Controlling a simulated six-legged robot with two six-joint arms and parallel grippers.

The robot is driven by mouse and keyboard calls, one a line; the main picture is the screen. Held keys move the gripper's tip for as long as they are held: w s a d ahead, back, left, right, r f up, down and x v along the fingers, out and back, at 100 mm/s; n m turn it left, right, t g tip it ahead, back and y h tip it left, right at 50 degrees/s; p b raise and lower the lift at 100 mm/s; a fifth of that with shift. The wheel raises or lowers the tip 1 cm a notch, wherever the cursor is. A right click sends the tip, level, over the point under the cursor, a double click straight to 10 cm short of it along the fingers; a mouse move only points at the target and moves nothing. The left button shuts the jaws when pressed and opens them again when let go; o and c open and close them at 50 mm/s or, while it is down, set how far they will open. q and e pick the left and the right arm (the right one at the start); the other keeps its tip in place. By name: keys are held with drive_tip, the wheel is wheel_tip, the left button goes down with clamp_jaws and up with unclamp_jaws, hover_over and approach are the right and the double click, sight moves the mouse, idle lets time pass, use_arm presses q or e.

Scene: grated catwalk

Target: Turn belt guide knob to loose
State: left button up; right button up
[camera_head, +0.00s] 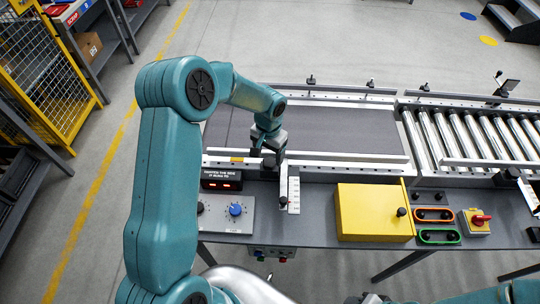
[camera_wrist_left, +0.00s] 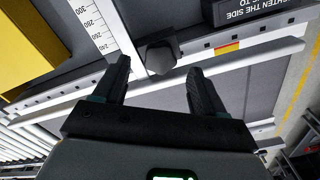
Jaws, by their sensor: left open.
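The dark faceted belt guide knob (camera_wrist_left: 160,54) shows in the left wrist view, on the pale rail beside a white number scale (camera_wrist_left: 92,26). My left gripper (camera_wrist_left: 160,82) is open, with its two black fingers apart on either side of the knob's near side, and nothing is held. In the head view my left gripper (camera_head: 269,155) is over the near rail of the belt, just above the scale (camera_head: 294,194), and it largely hides the knob. I cannot tell whether the fingers touch the knob. Teal parts of my right arm show at the bottom edge; its gripper is unclear.
A black sign box (camera_head: 222,180) and a panel with a blue knob (camera_head: 236,210) stand left of the scale. A yellow box (camera_head: 374,213) stands to its right. Beyond it are ringed button plates (camera_head: 437,237) and a red switch (camera_head: 480,218). The grey belt (camera_head: 340,130) is bare.

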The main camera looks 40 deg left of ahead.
sight(269, 162)
use_arm(q)
drive_tip(key=f, duration=0.4)
drive_tip(key=shift+w+a, duration=0.1)
drive_tip(key=shift+w, duration=0.25)
drive_tip(key=shift+s+r, duration=0.15)
drive_tip(key=shift+s, duration=0.1)
drive_tip(key=shift+c, duration=0.3)
drive_tip(key=shift+w, duration=0.2)
drive_tip(key=c, duration=1)
